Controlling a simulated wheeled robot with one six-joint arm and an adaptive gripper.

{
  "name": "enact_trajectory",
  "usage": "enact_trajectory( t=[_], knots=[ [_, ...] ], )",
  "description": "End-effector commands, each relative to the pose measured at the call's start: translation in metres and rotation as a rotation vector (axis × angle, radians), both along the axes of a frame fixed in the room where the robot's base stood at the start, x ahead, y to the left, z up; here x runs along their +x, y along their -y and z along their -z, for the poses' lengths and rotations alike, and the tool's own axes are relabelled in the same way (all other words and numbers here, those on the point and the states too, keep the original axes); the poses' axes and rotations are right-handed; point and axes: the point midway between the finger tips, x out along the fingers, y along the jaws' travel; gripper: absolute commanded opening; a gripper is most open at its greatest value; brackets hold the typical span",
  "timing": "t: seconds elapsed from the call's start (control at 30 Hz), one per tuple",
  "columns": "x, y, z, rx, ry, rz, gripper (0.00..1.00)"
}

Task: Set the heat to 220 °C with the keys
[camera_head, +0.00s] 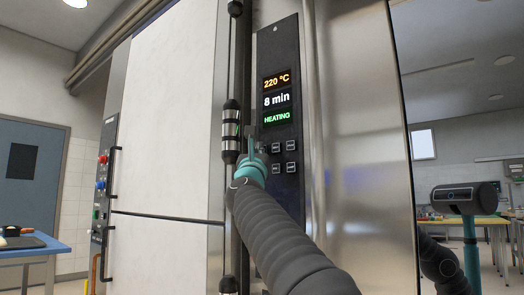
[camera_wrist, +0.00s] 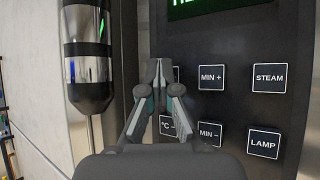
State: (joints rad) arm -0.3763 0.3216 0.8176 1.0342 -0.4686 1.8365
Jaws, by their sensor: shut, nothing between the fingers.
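The black control panel (camera_head: 279,45) shows "220 °C" in orange on its temperature display (camera_head: 276,81). Below are "8 min" (camera_head: 277,100) and "HEATING" in green (camera_head: 277,118). In the wrist view, the keys MIN + (camera_wrist: 211,77), STEAM (camera_wrist: 269,78), MIN − (camera_wrist: 209,134), LAMP (camera_wrist: 263,144) and a partly covered °C − (camera_wrist: 168,125) show. My gripper (camera_wrist: 160,66) is shut and empty, its tips in front of the panel, left of MIN +. It hides the spot above °C −. I cannot tell whether the tips touch the panel. My gripper also shows in the head view (camera_head: 250,142).
A vertical door handle with steel and black bands (camera_head: 231,130) stands close to the left of my gripper. Smooth steel (camera_head: 360,130) borders the panel on the right. A blue table (camera_head: 30,250) is far left.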

Motion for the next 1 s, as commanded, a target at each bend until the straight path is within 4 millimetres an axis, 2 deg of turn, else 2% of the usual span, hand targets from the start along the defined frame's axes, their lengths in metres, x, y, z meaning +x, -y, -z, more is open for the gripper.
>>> enact_trajectory(
  t=[0.4, 0.77, 1.0],
  knots=[
    [-0.012, -0.01, 0.001, 0.0, -0.001, -0.001, 0.0],
    [-0.013, -0.011, 0.001, 0.0, 0.0, -0.001, 0.0],
    [-0.024, -0.02, 0.001, 0.0, 0.001, -0.001, 0.0]
  ],
)
